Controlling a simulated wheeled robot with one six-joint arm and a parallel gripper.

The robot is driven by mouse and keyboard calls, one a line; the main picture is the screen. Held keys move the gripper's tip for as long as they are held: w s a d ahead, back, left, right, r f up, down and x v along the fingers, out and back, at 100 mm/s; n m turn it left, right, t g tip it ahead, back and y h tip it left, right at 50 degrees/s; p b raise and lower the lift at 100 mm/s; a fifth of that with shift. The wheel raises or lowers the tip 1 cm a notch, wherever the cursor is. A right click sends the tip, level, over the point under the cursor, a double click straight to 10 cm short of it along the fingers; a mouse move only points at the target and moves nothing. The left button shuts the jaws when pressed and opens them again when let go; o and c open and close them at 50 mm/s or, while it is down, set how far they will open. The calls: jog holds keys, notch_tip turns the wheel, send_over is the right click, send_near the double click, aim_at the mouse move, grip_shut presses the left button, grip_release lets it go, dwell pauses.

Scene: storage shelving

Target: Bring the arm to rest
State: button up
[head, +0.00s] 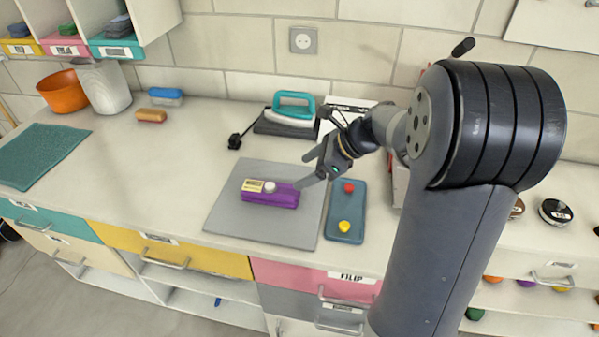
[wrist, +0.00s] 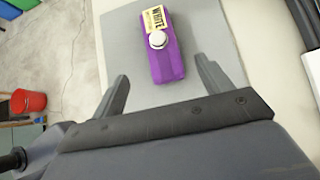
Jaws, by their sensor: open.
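My gripper (head: 316,168) is open and empty above the worktop, at the end of my raised arm. In the wrist view its two fingers (wrist: 162,88) stand wide apart, with nothing between them. Beyond the fingertips lies a purple box (head: 270,195) with a white round knob and a yellow label reading "WHITE"; it also shows in the wrist view (wrist: 166,60). The box rests on a grey mat (head: 240,225), apart from the fingers.
A blue tray (head: 345,213) with a red and a yellow piece lies right of the mat. An iron (head: 292,110) stands behind it. An orange bowl (head: 63,91), a white container (head: 103,87) and a green mat (head: 42,152) are at the left. The worktop left of the grey mat is clear.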

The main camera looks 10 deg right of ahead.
aim_at(276, 189)
dwell(0.3)
jog(key=x, duration=0.6)
jog(key=b+x, duration=0.1)
jog(key=x, duration=0.5)
jog(key=shift+f, duration=0.55)
notch_tip(276, 189, up, 3)
jog(key=shift+r+p, duration=0.1)
jog(key=shift+p, duration=0.35)
jog(key=shift+r, duration=0.35)
